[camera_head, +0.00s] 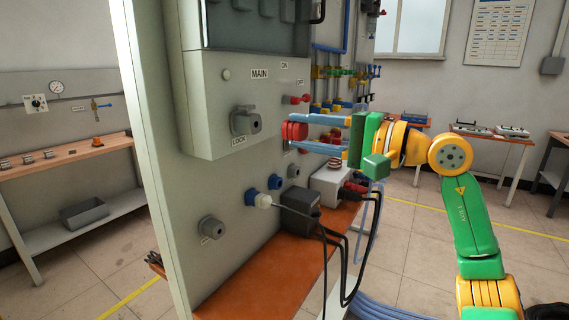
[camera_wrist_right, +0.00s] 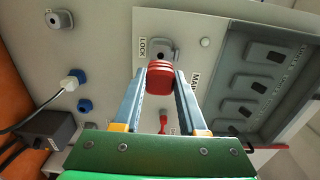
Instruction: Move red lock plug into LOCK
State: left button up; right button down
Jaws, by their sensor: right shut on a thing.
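The red lock plug (camera_head: 294,131) is a ribbed red cylinder held between the tips of my right gripper (camera_head: 318,133). It also shows in the right wrist view (camera_wrist_right: 160,77), between the two grey-blue fingers of the gripper (camera_wrist_right: 160,85). The grey LOCK socket (camera_head: 246,122) sits on the panel face above its LOCK label, to the left of the plug in the head view. In the right wrist view the LOCK socket (camera_wrist_right: 161,51) is just beyond the plug and partly hidden by it. The plug looks apart from the socket in the head view. My left gripper is not in view.
Below LOCK, a blue socket (camera_head: 250,196) and a white plug (camera_head: 263,200) with a cable sit on the panel. A dark box (camera_head: 300,212) and a white box (camera_head: 332,184) stand on the orange shelf (camera_head: 235,284). A red switch (camera_wrist_right: 163,122) sits near the right fingers.

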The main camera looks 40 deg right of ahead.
aim_at(305, 129)
jog(key=shift+s+d+r, duration=0.1)
jog(key=shift+s+d, duration=0.05)
jog(key=shift+s, duration=0.15)
jog(key=p+x, duration=0.3)
jog(key=shift+w+r, duration=0.2)
jog(key=shift+w, duration=0.05)
jog(key=x, duration=0.1)
jog(key=p+x, duration=0.1)
jog(key=shift+w+a+f, duration=0.25)
jog(key=shift+w, duration=0.05)
dwell(1.6)
jog(key=shift+w+a+p, duration=0.2)
jog(key=shift+w+p, duration=0.2)
jog(key=shift+p, duration=0.2)
jog(key=shift+c, duration=1.9)
grip_release()
